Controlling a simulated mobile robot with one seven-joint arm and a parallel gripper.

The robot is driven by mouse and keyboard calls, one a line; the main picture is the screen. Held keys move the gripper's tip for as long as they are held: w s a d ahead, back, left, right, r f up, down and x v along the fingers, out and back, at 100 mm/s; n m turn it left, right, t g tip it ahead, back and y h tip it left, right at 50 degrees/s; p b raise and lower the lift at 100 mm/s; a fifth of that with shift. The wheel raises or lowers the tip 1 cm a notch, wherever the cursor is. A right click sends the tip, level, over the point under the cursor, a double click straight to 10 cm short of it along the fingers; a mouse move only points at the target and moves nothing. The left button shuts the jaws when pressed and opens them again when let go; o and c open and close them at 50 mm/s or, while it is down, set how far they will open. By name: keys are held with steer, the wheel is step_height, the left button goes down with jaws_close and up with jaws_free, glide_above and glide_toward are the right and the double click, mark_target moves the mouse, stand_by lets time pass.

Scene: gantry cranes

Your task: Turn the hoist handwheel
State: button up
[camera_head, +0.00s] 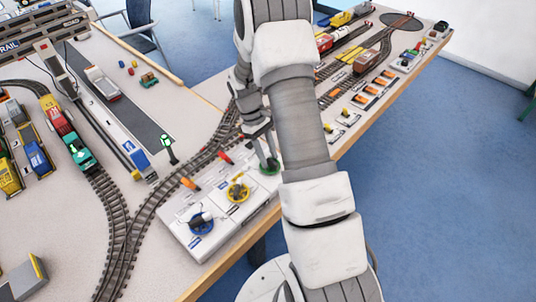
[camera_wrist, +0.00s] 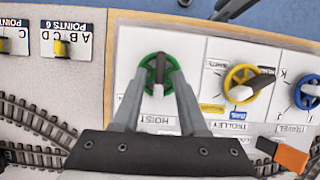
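The hoist handwheel is green, on a white control panel (camera_head: 210,240). In the wrist view the wheel (camera_wrist: 159,57) lies flat above the HOIST label, with a grey-and-black handle across its middle. My gripper (camera_wrist: 160,78) reaches over it, its two fingers apart on either side of the handle and covering parts of the rim. I cannot tell whether they touch the wheel. In the head view the gripper (camera_head: 268,160) is low at the panel's far end, and only a little of the green wheel (camera_head: 271,171) shows beside my arm.
The yellow trolley wheel (camera_wrist: 240,85) and the blue travel wheel (camera_wrist: 308,92) sit along the same panel. An orange lever (camera_wrist: 283,153) stands near them. Track (camera_head: 118,235) runs close to the panel. A signal post (camera_head: 169,148) stands nearby on the table.

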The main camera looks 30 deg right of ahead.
steer(key=p+v, duration=0.1)
steer(key=v, duration=1.6)
steer(key=shift+r, duration=0.2)
steer(key=shift+a, duration=0.1)
